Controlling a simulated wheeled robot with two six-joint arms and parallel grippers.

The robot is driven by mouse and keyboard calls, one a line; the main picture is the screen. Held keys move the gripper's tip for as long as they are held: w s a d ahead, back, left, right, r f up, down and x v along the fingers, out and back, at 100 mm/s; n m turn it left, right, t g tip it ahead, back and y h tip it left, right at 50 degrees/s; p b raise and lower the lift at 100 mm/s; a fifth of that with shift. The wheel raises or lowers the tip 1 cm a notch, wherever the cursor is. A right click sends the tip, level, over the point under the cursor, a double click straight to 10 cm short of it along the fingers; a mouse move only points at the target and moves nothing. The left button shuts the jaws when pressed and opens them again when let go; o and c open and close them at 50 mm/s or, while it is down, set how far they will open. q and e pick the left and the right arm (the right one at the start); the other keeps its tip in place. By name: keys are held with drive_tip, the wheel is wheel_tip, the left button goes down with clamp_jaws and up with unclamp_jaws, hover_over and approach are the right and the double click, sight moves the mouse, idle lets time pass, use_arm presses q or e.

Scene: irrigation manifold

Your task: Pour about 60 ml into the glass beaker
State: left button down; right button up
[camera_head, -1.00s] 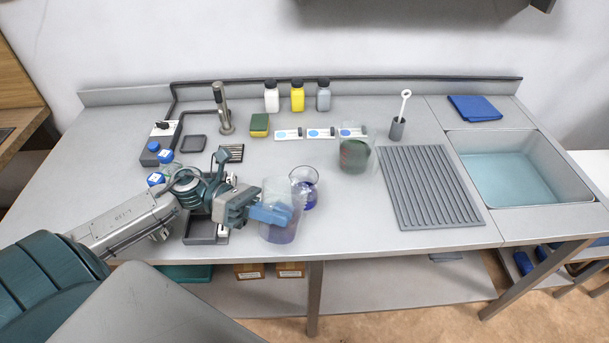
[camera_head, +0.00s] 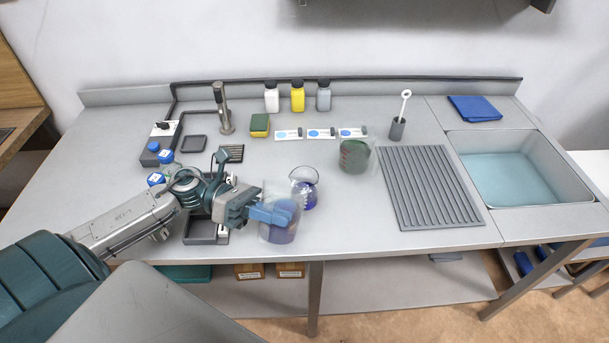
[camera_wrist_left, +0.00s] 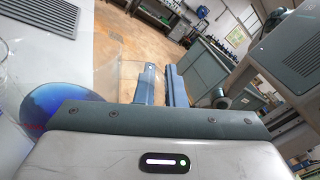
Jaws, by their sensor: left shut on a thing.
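My left gripper (camera_head: 270,213) is shut on a clear vessel (camera_head: 267,235) with blue-purple liquid in it, near the counter's front edge. In the left wrist view the blue liquid (camera_wrist_left: 65,105) shows as an oval beside the fingers (camera_wrist_left: 160,85), seen through the clear wall. Just behind and right of the held vessel, a small clear glass vessel (camera_head: 306,177) with blue liquid low in it stands on the counter; its near side is partly covered. A larger clear beaker (camera_head: 355,155) with dark green and red tints stands further back. I cannot tell which is the named glass beaker. My right gripper is not in view.
A ribbed drain mat (camera_head: 430,190) and a sink (camera_head: 525,180) lie to the right. Several bottles (camera_head: 297,97) stand at the back, with a sponge (camera_head: 260,125) and cards (camera_head: 321,133) in front. Blue-capped bottles (camera_head: 156,180) stand left, by my arm. Counter between the beakers and mat is clear.

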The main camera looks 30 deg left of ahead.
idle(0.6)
use_arm(q)
drive_tip(key=s+f+m, duration=0.6)
drive_tip(key=shift+d+b, duration=0.3)
drive_tip(key=shift+d, duration=0.05)
idle(0.4)
drive_tip(key=shift+w, duration=0.1)
